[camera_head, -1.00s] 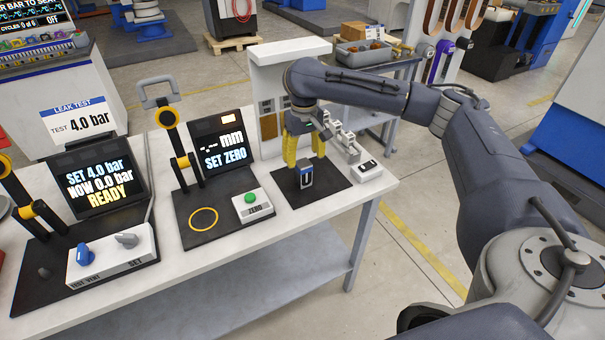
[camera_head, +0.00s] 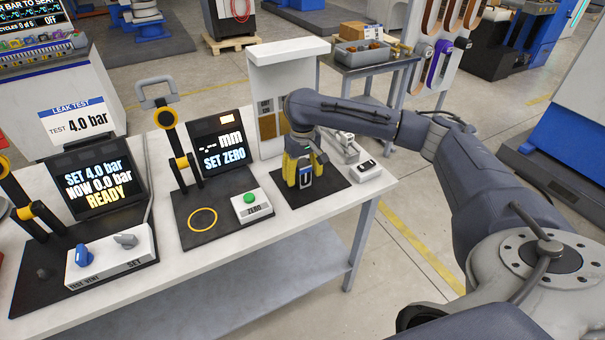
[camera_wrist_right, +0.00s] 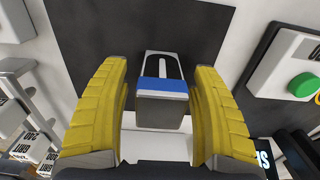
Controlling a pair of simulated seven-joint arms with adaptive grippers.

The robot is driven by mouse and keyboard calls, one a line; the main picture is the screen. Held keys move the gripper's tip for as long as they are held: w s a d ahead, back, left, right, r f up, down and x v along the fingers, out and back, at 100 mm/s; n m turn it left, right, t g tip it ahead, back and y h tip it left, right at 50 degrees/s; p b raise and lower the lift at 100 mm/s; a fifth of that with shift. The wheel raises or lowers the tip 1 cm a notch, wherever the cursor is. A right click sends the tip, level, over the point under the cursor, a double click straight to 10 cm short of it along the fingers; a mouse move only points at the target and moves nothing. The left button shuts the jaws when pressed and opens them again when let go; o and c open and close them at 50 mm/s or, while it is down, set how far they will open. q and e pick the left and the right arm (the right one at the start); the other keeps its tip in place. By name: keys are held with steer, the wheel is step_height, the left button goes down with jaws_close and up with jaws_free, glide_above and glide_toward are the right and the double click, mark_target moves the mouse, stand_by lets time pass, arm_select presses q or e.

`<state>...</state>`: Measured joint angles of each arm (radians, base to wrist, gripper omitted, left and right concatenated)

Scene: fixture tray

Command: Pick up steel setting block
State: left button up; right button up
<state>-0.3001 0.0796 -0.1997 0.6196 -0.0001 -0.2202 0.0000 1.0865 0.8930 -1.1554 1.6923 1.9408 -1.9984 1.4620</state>
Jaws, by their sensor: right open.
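The steel setting block (camera_head: 306,175) stands on a black mat (camera_head: 322,191) at the right end of the bench. It is grey with a blue band and a dark slot-like mark on a pale face. It also shows in the right wrist view (camera_wrist_right: 162,104). My right gripper (camera_head: 305,181) is down around the block, with its yellow fingers on either side of it. In the right wrist view the gripper (camera_wrist_right: 162,125) is open, with a gap between each finger and the block. My left gripper is not in view.
A zero box with a green button (camera_head: 250,199) stands left of the mat. A small pale box (camera_head: 367,170) and metal fixtures (camera_head: 345,146) stand to the right and behind. A white upright panel (camera_head: 273,95) rises behind my gripper. The gauge stand (camera_head: 181,150) is farther left.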

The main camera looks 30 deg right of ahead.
steer(key=shift+c, duration=0.4)
jaws_close()
